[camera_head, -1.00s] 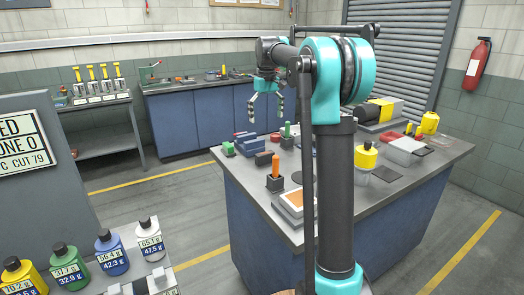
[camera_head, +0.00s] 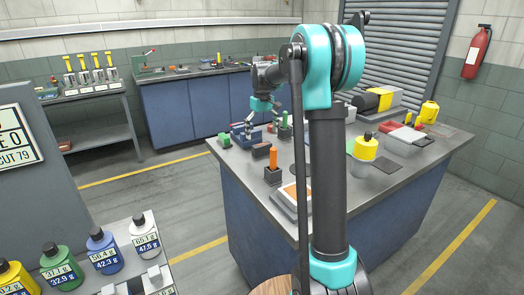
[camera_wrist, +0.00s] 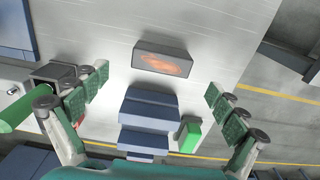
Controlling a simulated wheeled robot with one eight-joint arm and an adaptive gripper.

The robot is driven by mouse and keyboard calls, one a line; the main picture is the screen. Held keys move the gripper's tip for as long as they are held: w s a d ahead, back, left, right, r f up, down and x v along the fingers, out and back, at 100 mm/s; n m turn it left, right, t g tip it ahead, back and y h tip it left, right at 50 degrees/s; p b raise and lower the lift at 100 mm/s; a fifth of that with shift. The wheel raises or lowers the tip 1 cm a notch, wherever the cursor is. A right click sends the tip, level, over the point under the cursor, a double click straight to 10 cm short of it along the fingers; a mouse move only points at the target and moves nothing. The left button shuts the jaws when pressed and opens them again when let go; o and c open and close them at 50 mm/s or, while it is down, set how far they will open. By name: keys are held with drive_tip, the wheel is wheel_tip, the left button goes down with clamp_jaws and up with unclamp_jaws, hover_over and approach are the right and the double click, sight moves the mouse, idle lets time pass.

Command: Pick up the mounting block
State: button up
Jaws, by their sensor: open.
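A blue stepped block (camera_wrist: 150,108), likely the mounting block, lies on the grey bench top between my open fingers in the wrist view. It also shows partly behind my gripper in the head view (camera_head: 246,139). My gripper (camera_wrist: 155,105) is open and empty, pointing down above the block. In the head view, my gripper (camera_head: 262,125) hangs over the bench's far left part. A dark block with an orange-red mark (camera_wrist: 162,60) lies just beyond the blue one. Whether the fingers reach down to block height is unclear.
A small green block (camera_wrist: 190,136) stands close to the blue block's right. A green-handled piece in a dark holder (camera_wrist: 48,74) is by the left finger. An orange-handled piece (camera_head: 272,160) stands nearer on the bench.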

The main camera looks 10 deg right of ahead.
sight(262, 144)
drive_tip(key=shift+s+f, duration=0.2)
drive_tip(key=shift+f, duration=2.5)
drive_tip(key=shift+c, duration=0.3)
drive_tip(key=c, duration=1.7)
